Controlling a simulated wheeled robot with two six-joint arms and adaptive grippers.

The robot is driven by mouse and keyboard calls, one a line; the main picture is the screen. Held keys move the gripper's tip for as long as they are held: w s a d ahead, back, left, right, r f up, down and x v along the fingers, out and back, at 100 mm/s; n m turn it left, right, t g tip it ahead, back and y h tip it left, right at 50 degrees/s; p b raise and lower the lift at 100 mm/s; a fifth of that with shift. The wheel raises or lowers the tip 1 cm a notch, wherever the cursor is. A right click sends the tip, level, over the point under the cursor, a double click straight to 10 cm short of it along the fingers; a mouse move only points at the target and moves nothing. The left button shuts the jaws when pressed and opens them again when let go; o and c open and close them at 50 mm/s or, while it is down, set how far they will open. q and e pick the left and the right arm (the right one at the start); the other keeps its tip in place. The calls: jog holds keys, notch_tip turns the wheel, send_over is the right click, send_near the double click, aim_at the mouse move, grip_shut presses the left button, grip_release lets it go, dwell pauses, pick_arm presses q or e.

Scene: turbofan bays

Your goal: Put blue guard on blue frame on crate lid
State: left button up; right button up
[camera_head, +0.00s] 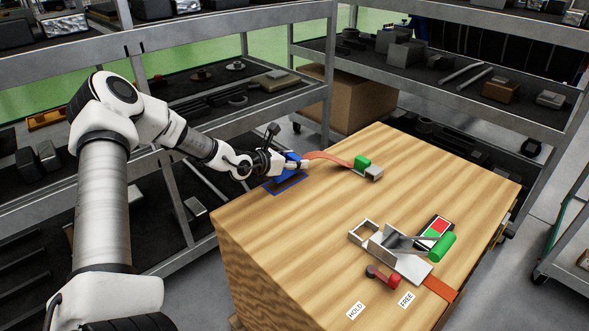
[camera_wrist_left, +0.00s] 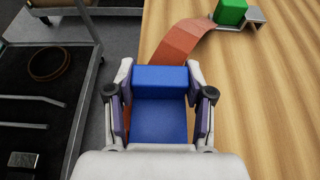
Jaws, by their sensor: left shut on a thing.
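The blue guard (camera_head: 294,157) is between the fingers of my left gripper (camera_head: 283,161), at the far left of the wooden crate lid (camera_head: 300,235). In the left wrist view the guard (camera_wrist_left: 160,118) shows as a blue block with a raised far edge, with a finger of my gripper (camera_wrist_left: 160,80) on each side. The blue frame (camera_head: 287,185) is a thin outline on the lid near its left edge, just below the guard in the head view. I cannot tell whether the guard touches the lid. My right gripper is out of view.
An orange strap (camera_head: 330,157) runs beside the guard to a green block (camera_head: 362,161) in a metal holder. A metal latch fixture (camera_head: 395,250) with a green handle (camera_head: 441,246) and a red knob (camera_head: 392,282) stands at the lid's front right. Shelves surround the crate.

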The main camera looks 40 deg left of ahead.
pick_arm(q)
notch_tip(320, 180, down, 3)
jog(key=shift+f+b, duration=0.1)
jog(key=shift+b, duration=0.4)
jog(key=o, duration=1.2)
jog(key=shift+c, duration=0.2)
